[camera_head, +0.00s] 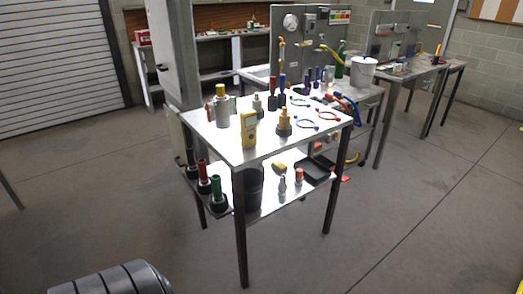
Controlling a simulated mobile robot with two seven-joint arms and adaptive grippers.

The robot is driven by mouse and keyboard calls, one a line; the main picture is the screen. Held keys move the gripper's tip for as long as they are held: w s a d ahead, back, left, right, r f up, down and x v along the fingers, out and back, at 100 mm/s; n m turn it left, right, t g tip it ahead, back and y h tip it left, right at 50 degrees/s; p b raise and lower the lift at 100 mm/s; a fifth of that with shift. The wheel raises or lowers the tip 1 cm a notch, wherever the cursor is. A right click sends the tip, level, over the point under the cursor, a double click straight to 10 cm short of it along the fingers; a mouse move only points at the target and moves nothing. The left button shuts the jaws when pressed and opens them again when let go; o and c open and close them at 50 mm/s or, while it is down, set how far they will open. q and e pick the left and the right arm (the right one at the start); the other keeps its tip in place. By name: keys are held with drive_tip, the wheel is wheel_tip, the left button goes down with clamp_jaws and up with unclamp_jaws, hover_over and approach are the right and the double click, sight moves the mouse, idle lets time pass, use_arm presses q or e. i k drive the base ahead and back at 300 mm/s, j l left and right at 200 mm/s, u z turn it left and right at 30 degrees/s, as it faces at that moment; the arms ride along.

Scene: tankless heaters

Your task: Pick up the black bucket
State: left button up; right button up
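The black bucket (255,187) appears as a dark, upright, round-sided container on the lower shelf (272,203) of the metal table in the middle of the head view. It stands below the near part of the tabletop. The table's front leg (240,235) passes in front of its left side, and the tabletop hides part of its upper end.
The tabletop (230,137) holds a yellow meter (248,130), a spray can (221,106) and several tools. Red and green-handled tools stand left of the bucket; a black tray (316,172) lies right. A white bucket (362,71) stands behind. The floor (400,240) in front is clear.

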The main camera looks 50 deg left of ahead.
sight(254, 179)
drive_tip(key=i+u, duration=0.4)
drive_tip(key=i+l+u, duration=0.1)
drive_tip(key=i+u, duration=0.25)
drive_tip(key=i+l+u, duration=0.25)
drive_tip(key=i+u, duration=0.15)
drive_tip(key=i+l+u, duration=0.4)
drive_tip(key=k+j, duration=0.1)
